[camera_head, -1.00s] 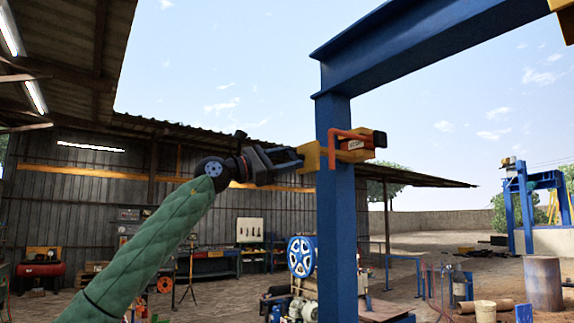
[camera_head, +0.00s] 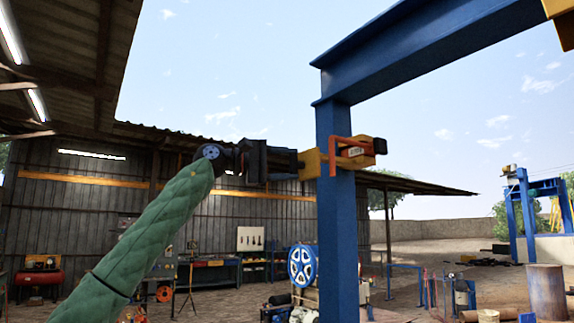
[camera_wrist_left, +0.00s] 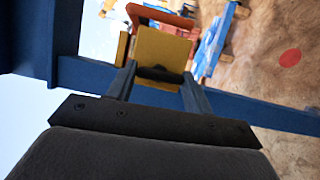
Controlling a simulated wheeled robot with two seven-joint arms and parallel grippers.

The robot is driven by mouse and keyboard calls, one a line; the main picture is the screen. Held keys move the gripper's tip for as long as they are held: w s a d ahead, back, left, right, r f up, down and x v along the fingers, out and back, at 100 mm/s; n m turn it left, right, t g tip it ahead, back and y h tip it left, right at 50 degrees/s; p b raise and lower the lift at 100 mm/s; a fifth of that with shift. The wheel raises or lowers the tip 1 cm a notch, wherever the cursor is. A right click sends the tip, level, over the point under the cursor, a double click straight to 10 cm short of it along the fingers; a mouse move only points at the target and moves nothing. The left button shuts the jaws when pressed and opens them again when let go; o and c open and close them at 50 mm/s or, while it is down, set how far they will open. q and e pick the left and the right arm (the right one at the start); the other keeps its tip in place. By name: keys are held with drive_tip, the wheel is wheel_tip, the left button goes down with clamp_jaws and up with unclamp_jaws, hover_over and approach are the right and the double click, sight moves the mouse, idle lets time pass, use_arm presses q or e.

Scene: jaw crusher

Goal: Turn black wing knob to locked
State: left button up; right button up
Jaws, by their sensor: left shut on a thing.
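The black wing knob (camera_wrist_left: 160,74) shows in the left wrist view as a dark bar on the face of a yellow block (camera_wrist_left: 162,52). My left gripper (camera_head: 297,163) reaches it from the left and is shut on the knob, with a finger at each end of the bar. In the head view the knob is hidden by the gripper, and the yellow block (camera_head: 311,164) sits on the left side of the blue post (camera_head: 335,215). My right gripper is in neither view.
An orange-red handle (camera_head: 334,150) and a yellow housing (camera_head: 360,150) stick out to the right of the post. A blue beam (camera_head: 420,55) runs overhead from the post's top. Open air lies left of the post; a shed (camera_head: 100,200) stands behind.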

use_arm(q)
drive_tip(key=shift+m, duration=0.3)
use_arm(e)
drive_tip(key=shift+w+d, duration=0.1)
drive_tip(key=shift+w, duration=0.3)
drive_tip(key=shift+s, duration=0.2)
use_arm(q)
drive_tip(key=o, duration=0.9)
drive_tip(key=shift+o, duration=0.4)
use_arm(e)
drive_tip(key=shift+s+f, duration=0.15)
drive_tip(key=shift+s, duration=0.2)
